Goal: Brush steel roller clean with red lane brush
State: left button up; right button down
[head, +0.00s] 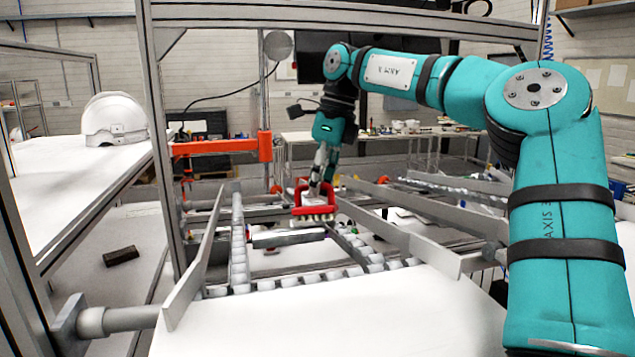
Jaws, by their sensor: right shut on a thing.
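My right gripper (315,184) points down at the middle of the view and is shut on the red lane brush (316,200). The brush has a red body with pale bristles facing down. A steel roller (285,238) lies crosswise in the lane, just below and in front of the brush. The bristles are close to the roller's right end; I cannot tell whether they touch it. My left gripper is not in view.
Lane rails with small rollers (238,245) run on both sides, with metal guide plates (405,235) beside them. An orange bracket (265,146) juts in from the left post. A white surface (330,315) fills the front.

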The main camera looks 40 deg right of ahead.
aim_at(296, 208)
jog(key=shift+s+a+f+b, duration=0.1)
jog(key=shift+s+f+b, duration=0.1)
jog(key=shift+f+b, duration=0.2)
jog(key=shift+w+a, duration=0.1)
jog(key=shift+w+a+p, duration=0.1)
jog(key=shift+a+p, duration=0.05)
jog(key=shift+p, duration=0.2)
jog(key=shift+w+a+r+p, duration=0.1)
jog(key=shift+w+a+p, duration=0.45)
jog(key=shift+a, duration=0.4)
jog(key=shift+w+a, duration=0.45)
jog(key=shift+a, duration=0.05)
jog(key=shift+s+d+f+p, duration=0.1)
jog(key=shift+s+d+p, duration=0.3)
jog(key=shift+d+p, duration=0.35)
jog(key=shift+s+d+f+p, duration=0.1)
jog(key=shift+s+d+p, duration=0.3)
jog(key=shift+p, duration=0.5)
jog(key=shift+s+d+f, duration=0.2)
jog(key=shift+s+d, duration=0.25)
jog(key=shift+d, duration=0.2)
